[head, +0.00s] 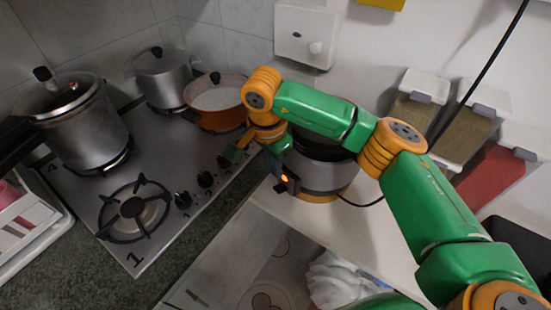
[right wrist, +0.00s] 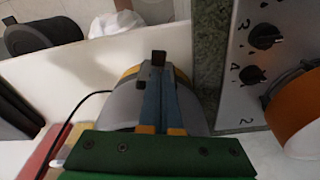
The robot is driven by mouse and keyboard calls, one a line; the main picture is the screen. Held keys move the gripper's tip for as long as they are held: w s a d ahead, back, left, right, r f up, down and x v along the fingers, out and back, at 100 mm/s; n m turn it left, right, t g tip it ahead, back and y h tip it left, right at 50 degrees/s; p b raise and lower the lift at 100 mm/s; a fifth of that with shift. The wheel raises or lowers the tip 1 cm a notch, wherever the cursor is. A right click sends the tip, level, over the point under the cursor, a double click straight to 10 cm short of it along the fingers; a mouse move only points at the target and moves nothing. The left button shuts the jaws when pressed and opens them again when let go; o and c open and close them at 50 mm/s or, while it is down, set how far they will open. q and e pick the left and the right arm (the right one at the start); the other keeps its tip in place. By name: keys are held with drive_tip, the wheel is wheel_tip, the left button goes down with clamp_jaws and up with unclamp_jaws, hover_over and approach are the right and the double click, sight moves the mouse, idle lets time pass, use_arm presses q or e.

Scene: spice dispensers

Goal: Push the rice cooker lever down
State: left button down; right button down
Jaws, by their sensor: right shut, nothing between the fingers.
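The rice cooker (head: 325,178) stands on the white counter, with a dark top, a silver body and an orange base. My right arm passes in front of it and hides part of it. Its dark front panel (head: 291,186) shows a small orange light. My right gripper (head: 277,172) is shut and empty, pointing down at the cooker's front by this panel. In the right wrist view the cooker's grey side (right wrist: 122,105) lies behind the shut fingers (right wrist: 161,85). A small dark block (right wrist: 158,57), perhaps the lever, shows just beyond the fingertips; I cannot tell whether they touch. My left gripper is not in view.
A stove (head: 165,200) with knobs stands left of the cooker, holding an orange pan (head: 217,118) and silver pots (head: 80,130). Spice dispensers (head: 455,130) hang on the wall at right. A black cable runs from the cooker. A white bag (head: 335,280) lies below the counter's front.

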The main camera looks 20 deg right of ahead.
sight(279, 187)
drive_tip(key=f, duration=0.3)
drive_tip(key=f+p, duration=0.1)
drive_tip(key=shift+s+d+f, duration=0.15)
drive_tip(key=shift+d+f, duration=0.05)
drive_tip(key=shift+d, duration=0.1)
drive_tip(key=shift+w+f, duration=0.2)
drive_tip(key=shift+f, duration=0.1)
